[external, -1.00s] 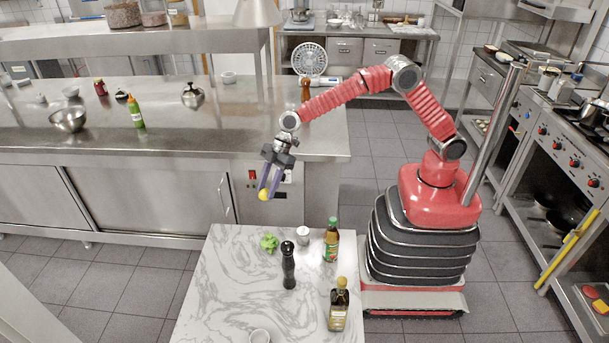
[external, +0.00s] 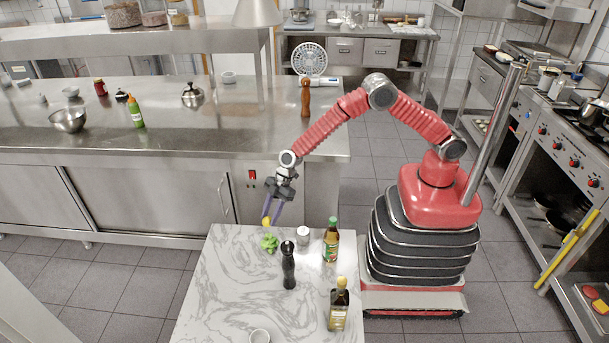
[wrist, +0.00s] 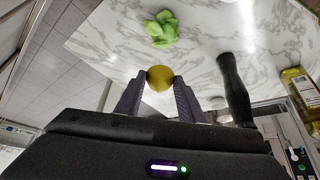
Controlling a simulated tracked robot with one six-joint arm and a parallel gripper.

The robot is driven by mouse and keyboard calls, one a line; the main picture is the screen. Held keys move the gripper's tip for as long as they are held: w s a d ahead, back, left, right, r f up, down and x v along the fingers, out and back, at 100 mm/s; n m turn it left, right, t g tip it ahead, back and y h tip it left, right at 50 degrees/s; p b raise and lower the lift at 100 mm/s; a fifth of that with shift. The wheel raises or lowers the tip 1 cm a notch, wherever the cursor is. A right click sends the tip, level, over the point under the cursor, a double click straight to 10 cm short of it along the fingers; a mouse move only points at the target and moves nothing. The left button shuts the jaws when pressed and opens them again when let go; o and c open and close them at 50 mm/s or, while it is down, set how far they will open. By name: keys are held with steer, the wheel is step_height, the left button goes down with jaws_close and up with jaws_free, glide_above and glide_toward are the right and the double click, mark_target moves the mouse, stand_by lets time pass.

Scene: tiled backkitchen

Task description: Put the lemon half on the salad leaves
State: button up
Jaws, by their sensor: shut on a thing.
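My gripper (external: 268,217) is shut on the yellow lemon half (external: 266,221), held at its fingertips. The wrist view also shows the lemon half (wrist: 160,78) between the two purple fingers. The green salad leaves (external: 269,243) lie on the marble table near its far edge. In the external view the lemon half appears just above the leaves. In the wrist view the leaves (wrist: 161,28) are beyond the lemon half, with bare marble showing between them. The height of the lemon half above the leaves is hard to tell.
On the marble table (external: 225,285), a black pepper mill (external: 288,265) stands right of the leaves. A small white cup (external: 303,232), a green-capped bottle (external: 331,240) and an oil bottle (external: 339,305) stand further right. The table's left side is clear.

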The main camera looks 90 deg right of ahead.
steer(key=shift+f, duration=0.1)
glide_above(268, 240)
steer(key=s+d, duration=0.2)
steer(key=shift+w+a+f, duration=0.1)
steer(key=shift+f, duration=1.4)
steer(key=shift+w+a+f, duration=0.1)
steer(key=shift+f, duration=1.4)
steer(key=shift+f, duration=1.9)
steer(key=shift+d, duration=0.1)
steer(key=o, duration=1)
steer(key=shift+o, duration=0.2)
steer(key=v, duration=1.2)
